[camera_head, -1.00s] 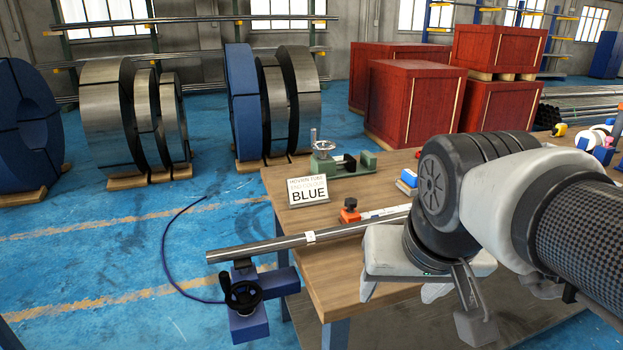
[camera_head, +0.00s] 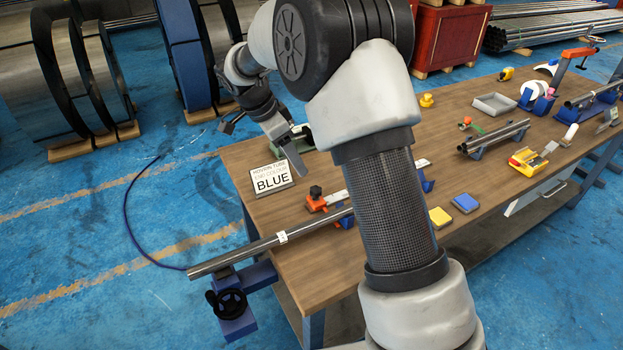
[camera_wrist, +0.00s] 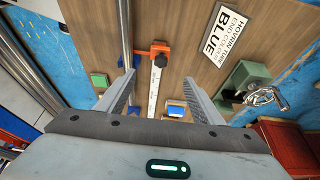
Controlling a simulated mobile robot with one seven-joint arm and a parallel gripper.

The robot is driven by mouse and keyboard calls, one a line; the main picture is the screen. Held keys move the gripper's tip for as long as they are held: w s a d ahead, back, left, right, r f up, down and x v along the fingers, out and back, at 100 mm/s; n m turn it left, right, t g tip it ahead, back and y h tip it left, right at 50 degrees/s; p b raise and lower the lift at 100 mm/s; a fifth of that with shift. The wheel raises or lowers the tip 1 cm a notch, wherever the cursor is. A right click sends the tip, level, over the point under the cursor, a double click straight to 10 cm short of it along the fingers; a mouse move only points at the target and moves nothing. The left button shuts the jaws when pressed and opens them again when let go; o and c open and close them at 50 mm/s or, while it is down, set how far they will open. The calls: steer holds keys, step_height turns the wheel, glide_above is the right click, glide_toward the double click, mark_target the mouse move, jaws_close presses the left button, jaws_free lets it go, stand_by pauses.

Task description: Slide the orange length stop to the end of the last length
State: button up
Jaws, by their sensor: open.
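The orange length stop (camera_head: 318,203) with its black knob sits at the near end of a white marked scale (camera_head: 337,197), beside the long steel tube (camera_head: 240,254). In the head view my gripper (camera_head: 263,150) is raised near the sign, empty and apart from the stop.
The "BLUE" sign (camera_head: 271,178) stands close to my gripper. A green vise (camera_wrist: 245,80) stands on the wrist view's right side. A blue support with a black handwheel (camera_head: 232,302) holds the overhanging tube. Yellow (camera_head: 439,218) and blue (camera_head: 465,203) blocks lie right of my arm.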

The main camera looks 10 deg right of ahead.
mark_target(314, 192)
steer(key=x, duration=1.7)
steer(key=shift+s+f, duration=0.1)
steer(key=shift+f, duration=0.05)
